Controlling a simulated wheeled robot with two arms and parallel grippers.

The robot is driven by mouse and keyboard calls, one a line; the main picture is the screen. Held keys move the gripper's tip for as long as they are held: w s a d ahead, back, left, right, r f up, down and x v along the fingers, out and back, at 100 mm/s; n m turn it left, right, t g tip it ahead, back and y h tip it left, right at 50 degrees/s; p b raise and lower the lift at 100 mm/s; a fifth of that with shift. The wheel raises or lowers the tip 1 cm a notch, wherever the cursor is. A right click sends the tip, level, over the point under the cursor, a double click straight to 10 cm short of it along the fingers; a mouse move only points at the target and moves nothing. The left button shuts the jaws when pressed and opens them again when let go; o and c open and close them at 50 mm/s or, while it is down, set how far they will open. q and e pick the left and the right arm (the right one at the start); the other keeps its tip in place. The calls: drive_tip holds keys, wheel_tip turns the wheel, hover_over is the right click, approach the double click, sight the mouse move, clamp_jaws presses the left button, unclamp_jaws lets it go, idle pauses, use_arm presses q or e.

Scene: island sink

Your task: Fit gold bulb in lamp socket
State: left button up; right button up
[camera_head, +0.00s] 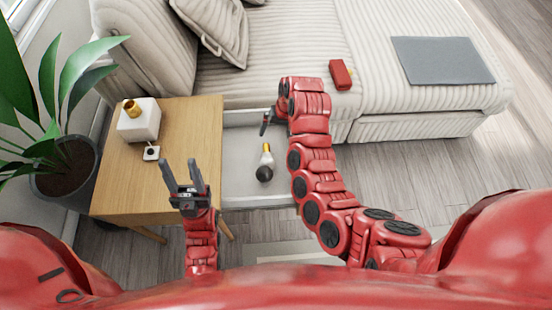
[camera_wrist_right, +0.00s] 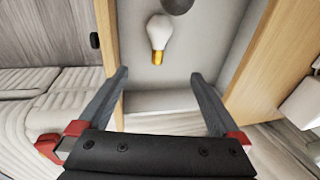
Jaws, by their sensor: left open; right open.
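The bulb (camera_head: 266,157), white glass with a gold base, lies in the open drawer (camera_head: 235,190) of the wooden side table. In the right wrist view the bulb (camera_wrist_right: 159,35) lies beyond the fingertips, its gold base towards them. My right gripper (camera_wrist_right: 160,76) is open and empty; in the head view it is mostly hidden behind its arm, at the drawer's far end. The lamp, a white cube (camera_head: 138,122) with a gold socket (camera_head: 132,107), stands on the table top. My left gripper (camera_head: 181,167) is open and empty, over the table's front right part.
A dark round object (camera_head: 264,174) lies beside the bulb's glass end in the drawer. A small white block with a black top (camera_head: 151,153) sits before the lamp. A potted plant (camera_head: 65,165) stands left; a sofa (camera_head: 280,50) with a red item (camera_head: 340,74) is behind.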

drive_tip(key=s, duration=0.1)
drive_tip(key=g+b, duration=0.1)
drive_tip(key=b, duration=0.4)
approach(269, 162)
drive_tip(key=x, duration=0.4)
drive_tip(key=shift+w+a+f+b, duration=0.15)
drive_tip(key=shift+w+f+b, duration=0.15)
drive_tip(key=shift+b, duration=0.1)
drive_tip(key=shift+s+x, duration=0.2)
drive_tip(key=shift+x, duration=1.3)
drive_tip(key=shift+s+x, duration=0.2)
drive_tip(key=shift+x, duration=1.35)
drive_tip(key=c, duration=1.3)
drive_tip(key=shift+r, duration=0.1)
